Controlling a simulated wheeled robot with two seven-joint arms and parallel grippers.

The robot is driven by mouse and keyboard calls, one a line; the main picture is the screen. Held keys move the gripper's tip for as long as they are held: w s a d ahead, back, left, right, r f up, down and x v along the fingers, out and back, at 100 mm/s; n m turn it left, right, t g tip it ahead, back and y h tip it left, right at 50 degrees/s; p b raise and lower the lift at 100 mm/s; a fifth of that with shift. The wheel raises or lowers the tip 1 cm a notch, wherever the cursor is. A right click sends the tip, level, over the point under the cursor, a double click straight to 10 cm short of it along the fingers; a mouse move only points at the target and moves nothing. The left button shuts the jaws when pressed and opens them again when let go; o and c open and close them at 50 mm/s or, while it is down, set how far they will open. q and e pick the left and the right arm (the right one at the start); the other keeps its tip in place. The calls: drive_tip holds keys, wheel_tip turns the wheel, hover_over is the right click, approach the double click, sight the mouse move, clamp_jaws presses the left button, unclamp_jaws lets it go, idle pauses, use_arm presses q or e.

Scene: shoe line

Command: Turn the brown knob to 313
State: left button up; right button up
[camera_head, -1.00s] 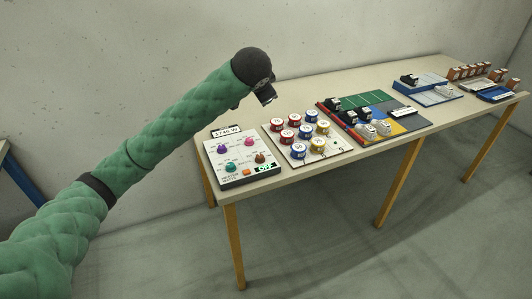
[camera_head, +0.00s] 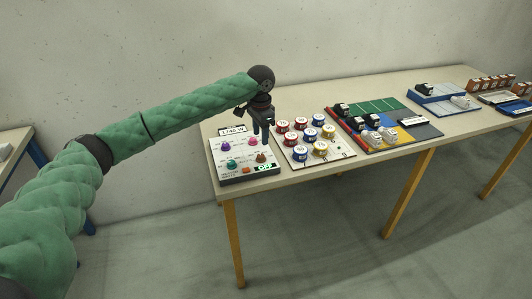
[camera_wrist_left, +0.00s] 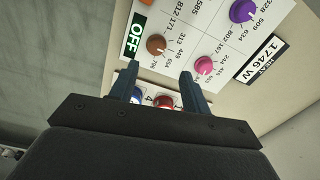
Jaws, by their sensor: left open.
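The brown knob (camera_head: 262,157) sits at the front right of the white control panel (camera_head: 229,175), beside a display reading OFF. In the left wrist view the brown knob (camera_wrist_left: 156,44) has printed numbers around it, 313 among them. Where its pointer aims is too small to tell. My left gripper (camera_head: 262,132) points down above the panel's right side, behind and above the brown knob. In the left wrist view its two fingers (camera_wrist_left: 160,82) are apart with nothing held, and the brown knob lies beyond them. My right gripper is not in view.
A pink knob (camera_wrist_left: 203,65), a purple knob (camera_wrist_left: 242,11) and a teal knob (camera_head: 231,164) share the panel. A board of red, blue and yellow round pieces (camera_head: 301,155) stands close to its right. Several more boards line the table (camera_head: 330,176) further right.

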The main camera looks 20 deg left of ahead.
sight(261, 156)
use_arm(q)
drive_tip(key=shift+s+d, duration=0.1)
drive_tip(key=shift+s, duration=0.15)
drive_tip(key=shift+f, duration=0.3)
drive_tip(key=shift+f+p, duration=0.85)
drive_tip(key=shift+f, duration=2.8)
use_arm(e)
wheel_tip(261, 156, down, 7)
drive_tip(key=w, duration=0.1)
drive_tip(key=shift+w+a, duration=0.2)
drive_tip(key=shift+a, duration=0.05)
use_arm(q)
drive_tip(key=c, duration=1)
